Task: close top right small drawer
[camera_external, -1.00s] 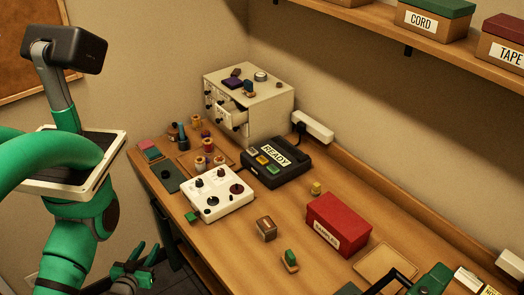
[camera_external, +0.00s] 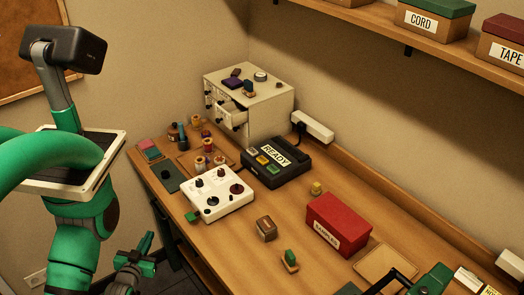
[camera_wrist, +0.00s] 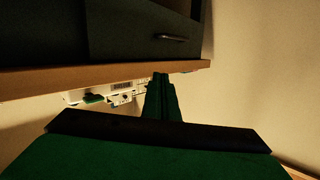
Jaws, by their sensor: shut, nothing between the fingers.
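The pale drawer cabinet (camera_external: 270,106) stands at the back of the table against the wall. One of its small upper drawers (camera_external: 233,112) sticks out toward the table's left end, with its inside showing. Dark knobs show on the cabinet's front; I cannot make out each drawer clearly. My gripper (camera_external: 147,243) is low at the left, beside the table's left edge and far from the cabinet. Its fingers are together and empty. In the wrist view my gripper (camera_wrist: 162,82) points ahead, and the cabinet's drawers cannot be made out there.
A white knob panel (camera_external: 226,198), a black READY box (camera_external: 283,169) and several small bottles stand in front of the cabinet. A red box (camera_external: 338,222) is farther right. The table edge (camera_external: 172,228) is close to my gripper. A dark handled front (camera_wrist: 140,38) fills the wrist view's top.

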